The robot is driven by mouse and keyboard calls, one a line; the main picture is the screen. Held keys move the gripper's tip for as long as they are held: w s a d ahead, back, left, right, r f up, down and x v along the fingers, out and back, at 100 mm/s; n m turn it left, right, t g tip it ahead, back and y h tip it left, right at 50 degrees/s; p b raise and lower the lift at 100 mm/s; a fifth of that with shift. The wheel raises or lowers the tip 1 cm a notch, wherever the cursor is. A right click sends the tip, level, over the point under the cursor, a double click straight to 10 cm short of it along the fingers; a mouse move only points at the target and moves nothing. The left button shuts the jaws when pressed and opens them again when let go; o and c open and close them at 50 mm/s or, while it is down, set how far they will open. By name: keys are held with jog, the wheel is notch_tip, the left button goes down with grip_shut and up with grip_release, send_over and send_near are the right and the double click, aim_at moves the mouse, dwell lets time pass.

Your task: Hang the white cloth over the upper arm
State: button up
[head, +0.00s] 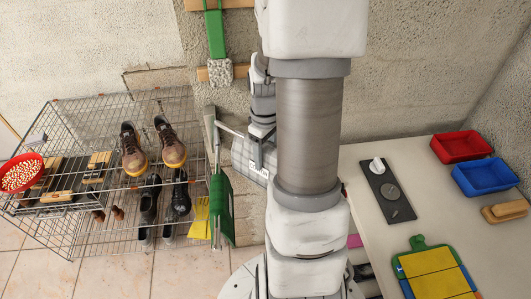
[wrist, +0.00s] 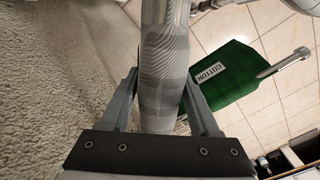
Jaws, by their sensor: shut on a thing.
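My gripper (wrist: 160,88) is shut on the white cloth (wrist: 163,50), which looks pale grey and checked and runs between both fingers in the wrist view. In the head view the cloth (head: 244,156) hangs below my gripper (head: 262,138), close to the wall and partly behind my arm. A pale rod (head: 230,129) reaches toward the cloth from the left; I cannot tell whether they touch. Another rod (wrist: 290,60) shows at the right of the wrist view, next to a green cloth (wrist: 240,88) labelled COTTON. I cannot tell which rod is the upper arm.
The green cloth (head: 221,208) hangs left of the white one. A wire rack (head: 75,222) with shoes and a red bowl (head: 21,172) stands at left. A green brush (head: 215,35) hangs above. At right, a table (head: 350,165) holds trays and a green board (head: 418,243).

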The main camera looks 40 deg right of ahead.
jog(key=shift+f, duration=0.25)
jog(key=o, duration=1.5)
jog(key=shift+r, duration=0.1)
jog(key=shift+c, duration=0.2)
jog(key=shift+o, duration=0.2)
jog(key=shift+r+p, duration=2)
jog(key=shift+r, duration=0.55)
